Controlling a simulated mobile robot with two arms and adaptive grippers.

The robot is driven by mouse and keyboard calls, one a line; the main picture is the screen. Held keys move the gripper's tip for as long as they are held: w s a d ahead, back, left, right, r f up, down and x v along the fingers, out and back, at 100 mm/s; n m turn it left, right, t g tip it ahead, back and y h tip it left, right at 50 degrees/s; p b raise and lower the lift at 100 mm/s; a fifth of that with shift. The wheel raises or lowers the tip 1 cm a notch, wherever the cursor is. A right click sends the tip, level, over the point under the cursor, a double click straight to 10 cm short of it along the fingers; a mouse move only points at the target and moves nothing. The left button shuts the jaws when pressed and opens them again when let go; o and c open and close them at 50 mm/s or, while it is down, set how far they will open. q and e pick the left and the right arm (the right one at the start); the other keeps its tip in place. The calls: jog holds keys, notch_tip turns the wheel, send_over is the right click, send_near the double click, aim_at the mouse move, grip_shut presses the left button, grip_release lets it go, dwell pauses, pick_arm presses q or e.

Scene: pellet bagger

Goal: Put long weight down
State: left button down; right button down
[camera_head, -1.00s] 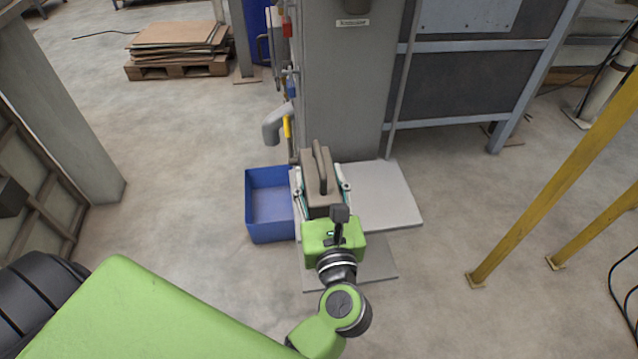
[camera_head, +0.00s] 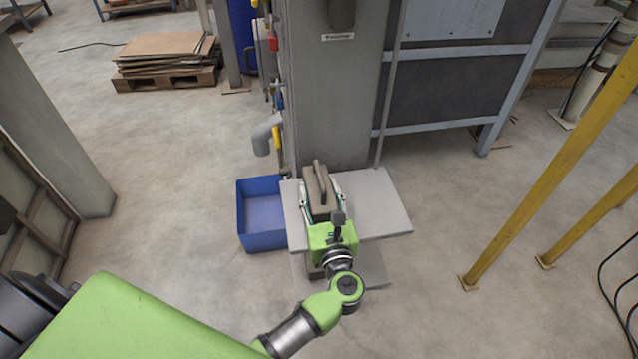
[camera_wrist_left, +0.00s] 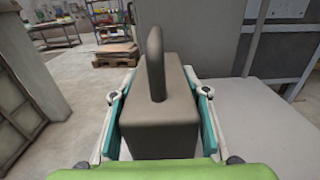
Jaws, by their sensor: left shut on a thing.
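The long weight (camera_head: 318,192) is a dark grey-brown block with a loop handle on top. My left gripper (camera_head: 322,200) is shut on it, with one finger along each side. In the left wrist view the weight (camera_wrist_left: 160,112) fills the middle, upright between the teal finger pads. In the head view the weight is over the left part of a light grey platform (camera_head: 375,205). Its underside is hidden, so I cannot tell whether it touches the platform. My right gripper is not in view.
A blue bin (camera_head: 262,238) stands on the floor left of the platform. A grey machine column (camera_head: 335,100) rises right behind it, with a grey pipe (camera_head: 265,135) at its left. Yellow posts (camera_head: 545,150) stand to the right. A lower plate (camera_head: 370,265) shows under the platform's front.

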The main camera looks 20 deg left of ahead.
aim_at(326, 218)
pick_arm(q)
jog(key=shift+f, duration=0.1)
dwell(0.3)
jog(key=c, duration=1.2)
grip_release()
jog(key=shift+f, duration=0.2)
jog(key=shift+s, duration=0.1)
jog(key=shift+r, duration=0.1)
jog(key=shift+s+d, duration=0.2)
jog(key=b+v, duration=0.2)
jog(key=v, duration=0.8)
jog(key=shift+s+d+b, duration=0.2)
jog(key=shift+s+b, duration=0.05)
jog(key=shift+b, duration=0.15)
jog(key=shift+s+d, duration=0.25)
jog(key=shift+s, duration=0.15)
